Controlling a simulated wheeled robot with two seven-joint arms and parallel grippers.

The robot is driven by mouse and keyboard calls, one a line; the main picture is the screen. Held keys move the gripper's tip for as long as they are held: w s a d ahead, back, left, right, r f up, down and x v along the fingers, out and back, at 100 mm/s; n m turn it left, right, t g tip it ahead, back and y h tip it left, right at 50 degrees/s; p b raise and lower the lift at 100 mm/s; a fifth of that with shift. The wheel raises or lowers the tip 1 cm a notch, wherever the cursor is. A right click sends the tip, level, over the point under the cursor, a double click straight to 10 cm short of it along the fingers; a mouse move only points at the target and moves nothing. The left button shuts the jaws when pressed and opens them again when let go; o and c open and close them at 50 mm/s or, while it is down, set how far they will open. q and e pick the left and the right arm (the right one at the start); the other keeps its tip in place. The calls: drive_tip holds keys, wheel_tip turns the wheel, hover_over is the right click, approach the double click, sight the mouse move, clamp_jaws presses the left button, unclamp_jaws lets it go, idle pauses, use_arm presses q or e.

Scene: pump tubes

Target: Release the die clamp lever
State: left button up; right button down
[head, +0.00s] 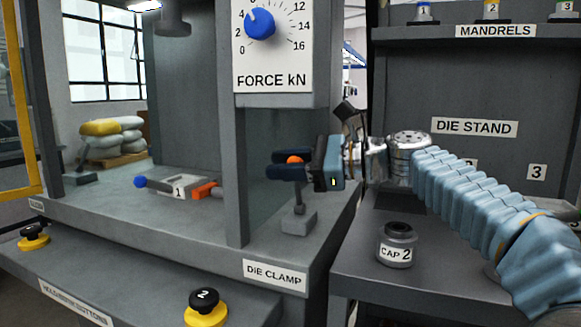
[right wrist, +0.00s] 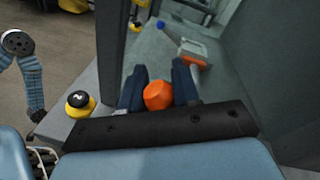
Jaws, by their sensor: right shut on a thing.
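The die clamp lever is a grey upright lever with an orange ball knob (head: 294,159), standing on a small grey block (head: 299,222) above the DIE CLAMP label (head: 274,273). My right gripper (head: 280,164) reaches in from the right and is shut on the orange knob. In the right wrist view, the orange knob (right wrist: 158,96) sits between the two dark fingers of my right gripper (right wrist: 159,85). The fingers hide part of the lever in the head view.
A grey post (head: 235,185) stands just left of the lever. A lever with a blue knob (head: 140,181) and a plate marked 1 lie behind it, with an orange block (head: 207,190). A CAP 2 jar (head: 397,245) stands on the right bench. A yellow-black button (head: 205,307) is at the front.

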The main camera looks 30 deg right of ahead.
drive_tip(key=shift+s+a+f+n+b, duration=0.15)
drive_tip(key=shift+s+a+n+b, duration=0.45)
drive_tip(key=shift+n, duration=0.2)
drive_tip(key=shift+s+a+f+n+h+b, duration=0.2)
drive_tip(key=shift+s+a+f+n+b, duration=0.2)
drive_tip(key=shift+a+n+b, duration=0.25)
drive_tip(key=shift+s+a+f+n+h+b, duration=0.2)
drive_tip(key=shift+s+a+f+n+b, duration=0.15)
drive_tip(key=shift+n, duration=0.4)
drive_tip(key=shift+f, duration=0.1)
drive_tip(key=c, duration=0.8)
unclamp_jaws()
drive_tip(key=v, duration=1.3)
drive_tip(key=shift+s+d+p, duration=0.25)
drive_tip(key=shift+s+p, duration=0.1)
